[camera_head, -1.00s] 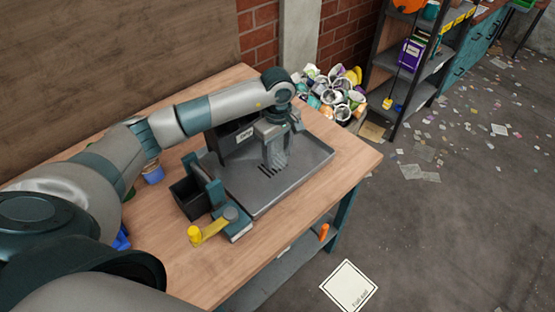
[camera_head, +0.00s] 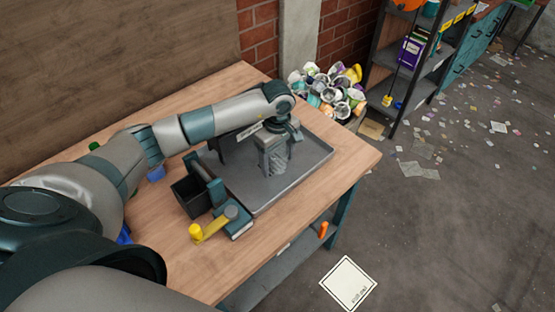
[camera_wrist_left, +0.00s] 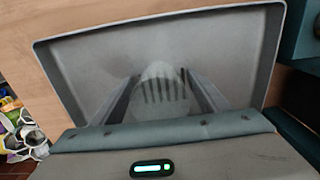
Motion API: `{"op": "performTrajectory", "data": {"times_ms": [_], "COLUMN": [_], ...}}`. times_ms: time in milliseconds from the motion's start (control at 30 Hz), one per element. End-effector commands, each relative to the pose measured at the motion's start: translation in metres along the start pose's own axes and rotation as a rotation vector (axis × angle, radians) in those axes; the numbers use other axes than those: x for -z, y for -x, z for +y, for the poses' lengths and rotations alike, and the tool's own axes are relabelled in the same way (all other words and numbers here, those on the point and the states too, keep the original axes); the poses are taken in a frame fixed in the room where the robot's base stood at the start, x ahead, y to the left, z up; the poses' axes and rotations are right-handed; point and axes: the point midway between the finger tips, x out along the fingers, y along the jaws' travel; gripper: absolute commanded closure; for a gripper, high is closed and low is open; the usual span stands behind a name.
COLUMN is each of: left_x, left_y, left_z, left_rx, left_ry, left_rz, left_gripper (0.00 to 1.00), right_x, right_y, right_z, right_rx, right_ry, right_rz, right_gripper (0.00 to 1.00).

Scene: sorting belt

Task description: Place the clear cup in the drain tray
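The grey drain tray (camera_head: 312,158) lies on the wooden table and has drain slots in its floor. My left gripper (camera_head: 273,154) is over the tray in the head view. The clear cup (camera_head: 277,163) is between its fingers, low over the tray floor. In the left wrist view, the see-through cup (camera_wrist_left: 160,80) sits between both fingers of the left gripper (camera_wrist_left: 160,88), which appear to touch its sides. The slots show through it. I cannot tell if its base touches the tray (camera_wrist_left: 230,55). My right gripper is not in view.
A small black bin (camera_head: 190,196) and a teal device with a yellow handle (camera_head: 212,228) stand left of the tray. A blue item (camera_head: 156,174) is behind them. A heap of used cups (camera_head: 330,92) lies beyond the table. The table's right edge is clear.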

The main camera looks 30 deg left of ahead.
Motion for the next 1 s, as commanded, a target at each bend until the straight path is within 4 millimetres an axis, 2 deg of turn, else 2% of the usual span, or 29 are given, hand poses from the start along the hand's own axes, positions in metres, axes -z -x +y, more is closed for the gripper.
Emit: {"op": "performTrajectory", "data": {"times_ms": [300,367,567,800,1000], "left_x": [0.0,0.0,0.001,0.001,0.0], "left_y": [0.005,0.007,0.034,0.078,0.107], "left_z": [0.0,0.001,0.001,0.001,0.001], "left_rx": [0.0,-0.003,-0.005,-0.005,-0.003], "left_ry": [0.0,0.0,-0.001,-0.001,0.0], "left_rz": [0.0,0.0,0.002,0.003,0.001], "left_gripper": [0.31,0.31,0.31,0.31,0.31], "right_x": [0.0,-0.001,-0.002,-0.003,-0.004], "right_y": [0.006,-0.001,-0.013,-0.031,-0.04], "right_z": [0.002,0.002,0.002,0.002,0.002], "right_rx": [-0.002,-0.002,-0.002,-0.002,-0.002], "right_ry": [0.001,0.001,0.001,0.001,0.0], "right_rz": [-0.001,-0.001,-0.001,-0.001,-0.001], "right_gripper": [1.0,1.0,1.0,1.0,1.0]}}
